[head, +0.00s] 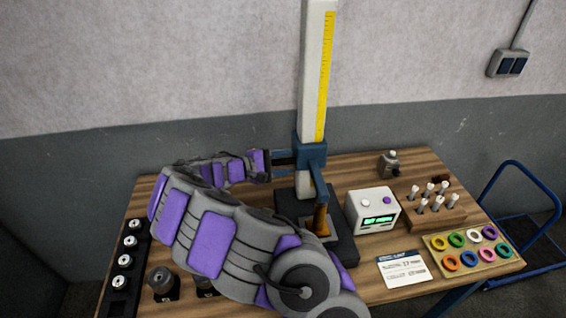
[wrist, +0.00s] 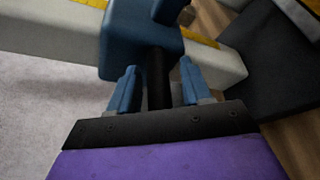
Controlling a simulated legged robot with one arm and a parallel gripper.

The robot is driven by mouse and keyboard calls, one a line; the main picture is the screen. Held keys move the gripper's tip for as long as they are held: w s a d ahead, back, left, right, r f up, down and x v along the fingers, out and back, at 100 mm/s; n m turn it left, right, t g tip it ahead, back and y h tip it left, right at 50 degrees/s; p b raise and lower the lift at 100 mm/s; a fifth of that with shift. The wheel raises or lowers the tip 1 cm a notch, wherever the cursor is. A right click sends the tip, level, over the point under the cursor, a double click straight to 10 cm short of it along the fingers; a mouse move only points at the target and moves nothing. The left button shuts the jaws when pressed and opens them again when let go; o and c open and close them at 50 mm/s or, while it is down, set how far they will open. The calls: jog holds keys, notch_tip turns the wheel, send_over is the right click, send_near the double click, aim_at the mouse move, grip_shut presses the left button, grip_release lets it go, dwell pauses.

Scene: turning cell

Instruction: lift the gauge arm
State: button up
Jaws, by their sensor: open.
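The height gauge has a white column (head: 312,95) with a yellow scale, rising from a dark base (head: 345,247). Its blue gauge arm (head: 312,152) sits around the lower column and reaches toward the front, above an amber-brown piece (head: 321,220). In the wrist view the blue block of the gauge arm (wrist: 140,45) fills the top middle, with a black bar (wrist: 159,78) sticking out toward me. My gripper (head: 284,161) is at the left side of the arm. Its two blue fingers are open, one on each side of the bar; I cannot tell if they touch it.
A white box with a green display (head: 373,210) stands right of the base. A peg block (head: 440,219), a tray of colored rings (head: 435,244) and a card (head: 403,268) lie further right. Dark cylinders (head: 162,282) and a black rack (head: 112,285) are at the left.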

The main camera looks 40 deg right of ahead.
jog(key=shift+s+a+r, duration=0.1)
jog(key=shift+a+r, duration=0.15)
jog(key=shift+a, duration=0.4)
jog(key=shift+w+x, duration=0.2)
jog(key=shift+x, duration=0.7)
jog(key=c, duration=0.5)
jog(key=shift+w+a, duration=0.1)
grip_shut()
